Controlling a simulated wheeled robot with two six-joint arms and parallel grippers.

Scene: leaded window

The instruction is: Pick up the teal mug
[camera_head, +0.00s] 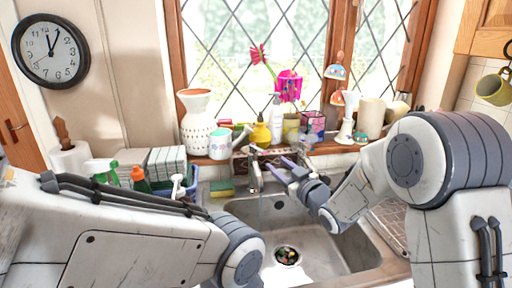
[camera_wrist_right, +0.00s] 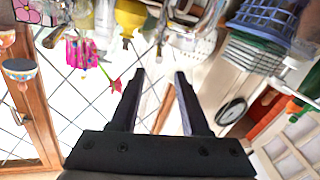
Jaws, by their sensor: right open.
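A pale teal vessel (camera_head: 219,146) stands on the window sill beside a white vase; it looks like the teal mug, but its small size leaves me unsure. What seems to be a spout or handle sticks out on its right. My right gripper (camera_head: 280,164) is over the back of the sink near the faucet, to the right of the vessel and apart from it. Its jaws (camera_wrist_right: 160,75) are open and empty in the right wrist view, where I cannot make out the teal mug. My left arm crosses the lower left, but its gripper is not in view.
The faucet (camera_head: 254,178) rises close to my right gripper. An olive mug (camera_head: 493,88) hangs at right. The sink basin (camera_head: 330,245) is mostly clear.

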